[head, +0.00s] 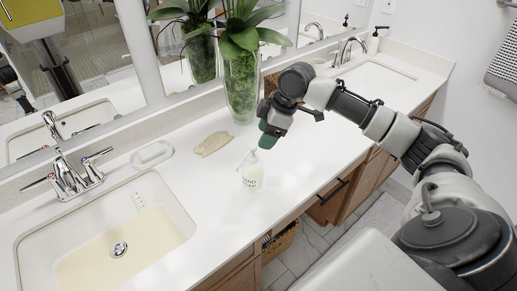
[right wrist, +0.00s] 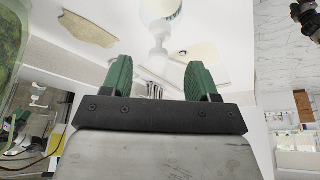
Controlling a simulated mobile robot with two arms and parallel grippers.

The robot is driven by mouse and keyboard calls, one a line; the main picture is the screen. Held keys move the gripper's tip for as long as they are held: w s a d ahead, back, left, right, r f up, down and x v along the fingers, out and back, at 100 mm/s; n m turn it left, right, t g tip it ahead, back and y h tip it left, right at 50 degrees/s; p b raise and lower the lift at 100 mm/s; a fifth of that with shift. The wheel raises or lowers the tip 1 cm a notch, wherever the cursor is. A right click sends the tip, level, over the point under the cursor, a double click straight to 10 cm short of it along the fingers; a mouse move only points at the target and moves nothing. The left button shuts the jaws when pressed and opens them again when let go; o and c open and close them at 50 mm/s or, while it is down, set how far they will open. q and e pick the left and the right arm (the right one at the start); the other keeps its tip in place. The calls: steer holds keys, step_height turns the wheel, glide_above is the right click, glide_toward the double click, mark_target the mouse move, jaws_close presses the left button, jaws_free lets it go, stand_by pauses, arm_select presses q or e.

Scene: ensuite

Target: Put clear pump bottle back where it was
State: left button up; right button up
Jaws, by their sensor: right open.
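The clear pump bottle (head: 252,176) stands upright on the white counter (head: 206,195), right of the near sink, with a white pump top and a label. My right gripper (head: 268,137), with green fingers, is just above and slightly right of the pump. In the right wrist view the open gripper (right wrist: 160,78) has nothing between its fingers. The bottle (right wrist: 160,10) is beyond the fingertips there, its white pump pointing toward the gap. My left gripper is out of view.
A near sink (head: 125,245) with a chrome faucet (head: 68,178) is at left. A soap dish (head: 152,154) and a beige piece (head: 214,143) lie behind the bottle. A tall plant vase (head: 241,85) stands close behind my right gripper. A far sink (head: 372,76) is at back right.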

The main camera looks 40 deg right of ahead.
steer(key=v, duration=0.3)
steer(key=shift+r, duration=0.3)
